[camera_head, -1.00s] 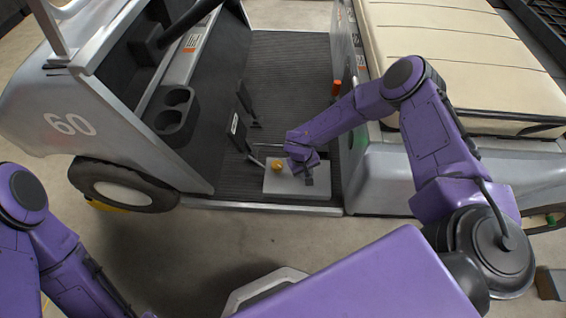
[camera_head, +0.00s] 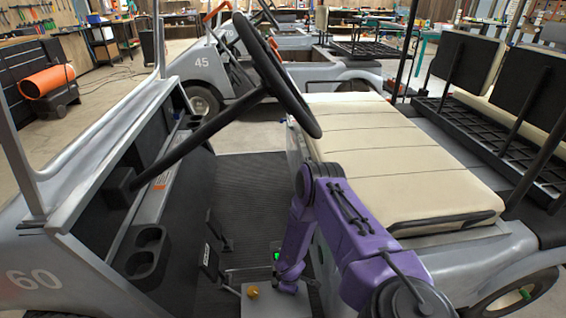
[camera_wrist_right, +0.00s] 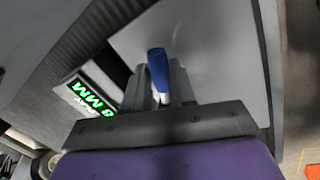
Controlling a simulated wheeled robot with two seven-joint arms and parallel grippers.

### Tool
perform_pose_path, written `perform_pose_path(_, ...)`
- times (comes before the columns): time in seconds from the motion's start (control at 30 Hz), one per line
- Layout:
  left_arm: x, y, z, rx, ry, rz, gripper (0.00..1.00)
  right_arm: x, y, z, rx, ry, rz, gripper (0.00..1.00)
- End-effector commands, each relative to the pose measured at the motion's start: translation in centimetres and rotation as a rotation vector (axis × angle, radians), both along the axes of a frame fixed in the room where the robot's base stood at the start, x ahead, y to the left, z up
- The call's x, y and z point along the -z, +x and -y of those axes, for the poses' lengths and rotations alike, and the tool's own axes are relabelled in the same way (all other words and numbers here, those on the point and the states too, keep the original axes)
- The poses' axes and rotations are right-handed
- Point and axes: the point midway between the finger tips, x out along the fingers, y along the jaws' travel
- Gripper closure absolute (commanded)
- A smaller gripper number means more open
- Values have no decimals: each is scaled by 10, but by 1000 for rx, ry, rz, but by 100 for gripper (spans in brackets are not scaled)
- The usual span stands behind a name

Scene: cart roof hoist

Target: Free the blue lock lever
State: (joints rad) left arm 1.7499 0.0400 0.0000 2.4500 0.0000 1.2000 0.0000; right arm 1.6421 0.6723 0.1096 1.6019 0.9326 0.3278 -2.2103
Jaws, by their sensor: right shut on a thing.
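The blue lock lever (camera_wrist_right: 157,66) stands up between the two grey fingers of my right gripper (camera_wrist_right: 160,88) in the right wrist view. The fingers are shut on it, and its lower part is partly hidden by them. In the head view my right gripper (camera_head: 288,285) is low, at a light grey box (camera_head: 266,306) on the cart floor. The lever cannot be made out there. My left gripper is in neither view.
A yellow knob (camera_head: 252,291) sits on the box. A lit green display (camera_wrist_right: 90,98), reading "8 MM", is beside the lever. The cream seat (camera_head: 385,150) is to the right, and the steering wheel (camera_head: 277,75) is above the floor.

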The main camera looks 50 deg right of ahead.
Motion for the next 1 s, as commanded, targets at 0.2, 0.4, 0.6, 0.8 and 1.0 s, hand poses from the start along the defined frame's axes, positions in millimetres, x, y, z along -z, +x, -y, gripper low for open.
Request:
perform_pose_path(0.2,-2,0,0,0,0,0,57,0,-4,5,-30,0,-2,100)
perform_pose_path(0.4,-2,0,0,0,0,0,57,1,-3,5,-37,-1,-2,100)
perform_pose_path(0.6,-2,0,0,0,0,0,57,0,-3,6,-38,-2,-1,100)
perform_pose_path(0.8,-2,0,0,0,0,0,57,0,-3,6,-36,-1,-1,49)
perform_pose_path(1.0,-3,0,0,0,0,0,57,-2,-3,5,-35,-1,0,49)
